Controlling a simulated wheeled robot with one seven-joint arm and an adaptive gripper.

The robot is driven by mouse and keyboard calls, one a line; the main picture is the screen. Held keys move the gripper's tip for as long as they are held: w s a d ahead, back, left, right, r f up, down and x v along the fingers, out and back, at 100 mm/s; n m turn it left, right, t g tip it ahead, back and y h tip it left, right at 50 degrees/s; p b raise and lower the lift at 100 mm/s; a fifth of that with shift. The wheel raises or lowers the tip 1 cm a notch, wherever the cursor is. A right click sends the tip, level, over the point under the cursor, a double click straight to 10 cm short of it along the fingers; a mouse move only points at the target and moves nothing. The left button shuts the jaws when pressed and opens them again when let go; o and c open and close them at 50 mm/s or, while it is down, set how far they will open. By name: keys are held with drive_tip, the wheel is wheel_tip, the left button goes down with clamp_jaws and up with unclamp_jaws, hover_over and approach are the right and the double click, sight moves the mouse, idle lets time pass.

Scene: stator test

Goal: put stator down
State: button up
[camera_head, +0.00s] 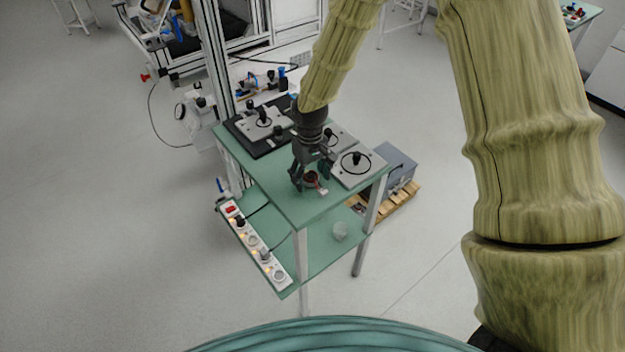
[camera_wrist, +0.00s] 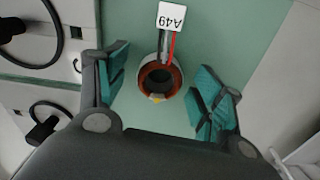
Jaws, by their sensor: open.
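The stator (camera_head: 311,178) is a small ring with a reddish-brown inside. It sits on the green tabletop (camera_head: 304,208) near the front corner. My gripper (camera_head: 310,178) is open above the table. In the wrist view its teal-padded fingers (camera_wrist: 160,92) stand on both sides of the stator, with a visible gap on each side.
A light plate with a black ring and knob (camera_head: 356,166) lies right of the gripper. Another fixture (camera_head: 262,122) sits on a black mat at the back. A power strip (camera_head: 252,243) runs along the lower shelf's left edge. The tabletop's front corner is clear.

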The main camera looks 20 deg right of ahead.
drive_tip(key=shift+f, duration=0.1)
drive_tip(key=c, duration=1.3)
